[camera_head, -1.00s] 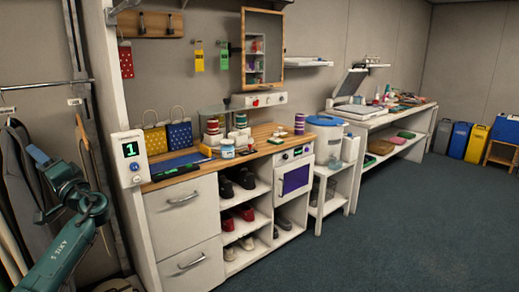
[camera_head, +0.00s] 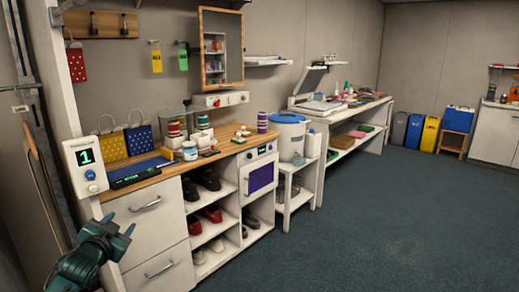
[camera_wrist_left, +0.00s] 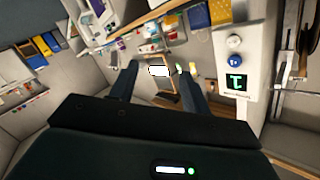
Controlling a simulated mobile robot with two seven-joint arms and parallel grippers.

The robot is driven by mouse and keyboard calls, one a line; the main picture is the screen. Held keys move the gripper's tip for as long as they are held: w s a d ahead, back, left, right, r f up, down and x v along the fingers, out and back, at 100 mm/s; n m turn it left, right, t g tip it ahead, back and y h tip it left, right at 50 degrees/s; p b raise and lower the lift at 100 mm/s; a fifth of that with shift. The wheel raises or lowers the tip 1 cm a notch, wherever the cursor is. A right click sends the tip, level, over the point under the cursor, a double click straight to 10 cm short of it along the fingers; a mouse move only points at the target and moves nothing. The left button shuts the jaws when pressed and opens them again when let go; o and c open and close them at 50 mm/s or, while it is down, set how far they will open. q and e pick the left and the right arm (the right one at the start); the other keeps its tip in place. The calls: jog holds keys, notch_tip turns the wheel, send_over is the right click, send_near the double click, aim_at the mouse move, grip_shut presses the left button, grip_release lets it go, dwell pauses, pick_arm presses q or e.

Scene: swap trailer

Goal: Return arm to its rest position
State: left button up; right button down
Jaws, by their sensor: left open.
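My left gripper (camera_head: 120,226) is at the lower left of the head view, in front of the white drawer cabinet (camera_head: 135,238). It is dark teal and its two fingers are spread with nothing between them. The left wrist view also shows the two dark fingers of this gripper (camera_wrist_left: 157,70) apart and empty. Most of my left arm is cut off by the bottom edge of the head view. My right gripper is in neither view.
A white panel with a green "1" (camera_head: 85,166) stands at the cabinet's left corner, above my gripper. The wooden counter (camera_head: 225,137) holds gift bags, jars and a dark tray. Open shelves hold shoes (camera_head: 210,214). The dark floor (camera_head: 380,220) at right is clear.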

pick_arm(q)
jog(key=s+d+f+g+h, duration=0.3)
jog(key=s+d+f+h, duration=0.1)
jog(key=s+d+f, duration=1.2)
jog(key=s+d+n+g+p, duration=0.1)
jog(key=s+d+p, duration=0.1)
jog(key=s+d, duration=0.3)
jog(key=s+d+n+g+h+p, duration=0.1)
jog(key=s+d+p, duration=0.2)
jog(key=s, duration=0.9)
jog(key=d, duration=0.3)
jog(key=shift+d+g+h, duration=0.3)
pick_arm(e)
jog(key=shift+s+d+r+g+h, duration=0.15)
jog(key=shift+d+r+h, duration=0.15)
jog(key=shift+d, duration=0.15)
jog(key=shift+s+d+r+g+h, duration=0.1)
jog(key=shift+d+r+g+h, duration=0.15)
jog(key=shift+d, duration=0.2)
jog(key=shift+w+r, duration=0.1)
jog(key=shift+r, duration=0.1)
